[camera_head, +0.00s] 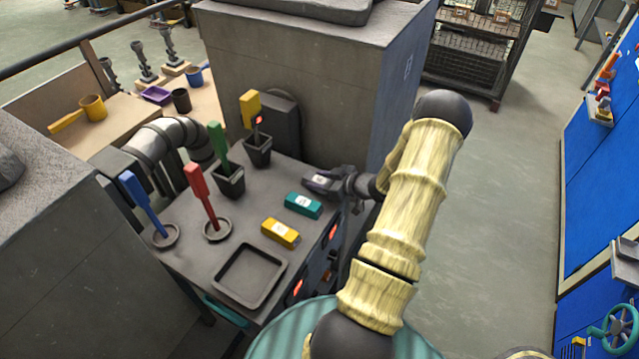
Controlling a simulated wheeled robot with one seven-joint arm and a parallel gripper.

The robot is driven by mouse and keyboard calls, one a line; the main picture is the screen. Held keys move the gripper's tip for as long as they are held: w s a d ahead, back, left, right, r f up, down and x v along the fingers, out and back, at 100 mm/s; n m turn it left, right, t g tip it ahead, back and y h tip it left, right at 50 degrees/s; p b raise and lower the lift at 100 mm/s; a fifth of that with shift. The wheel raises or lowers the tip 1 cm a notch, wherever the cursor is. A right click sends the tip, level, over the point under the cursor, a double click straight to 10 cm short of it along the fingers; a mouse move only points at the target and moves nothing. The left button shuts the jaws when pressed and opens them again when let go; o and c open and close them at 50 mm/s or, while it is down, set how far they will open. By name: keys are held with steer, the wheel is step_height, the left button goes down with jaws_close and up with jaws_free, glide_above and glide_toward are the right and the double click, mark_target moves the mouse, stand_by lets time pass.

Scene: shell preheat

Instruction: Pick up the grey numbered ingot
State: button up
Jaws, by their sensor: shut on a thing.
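The grey numbered ingot (319,180) is at the back right of the dark table, with a small pale label on top. My gripper (326,184) reaches it from the right and is shut on it. The dark jaws and the dark ingot blend together, so its edges are hard to make out. I cannot tell whether the ingot still touches the table. The teal ingot (303,205) lies just in front of it, and the yellow ingot (280,233) lies further forward. Both have white labels.
An empty square tray (270,302) is at the table's front. Blue (143,202) and red (200,196) tools stand in round dishes. Green (219,146) and yellow (250,108) tools stand in dark pots. A tall grey block (300,85) rises behind the table.

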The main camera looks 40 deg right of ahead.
mark_target(320, 180)
steer(key=shift+r, duration=0.1)
step_height(320, 180, up, 10)
steer(key=shift+f, duration=0.1)
stand_by(0.5)
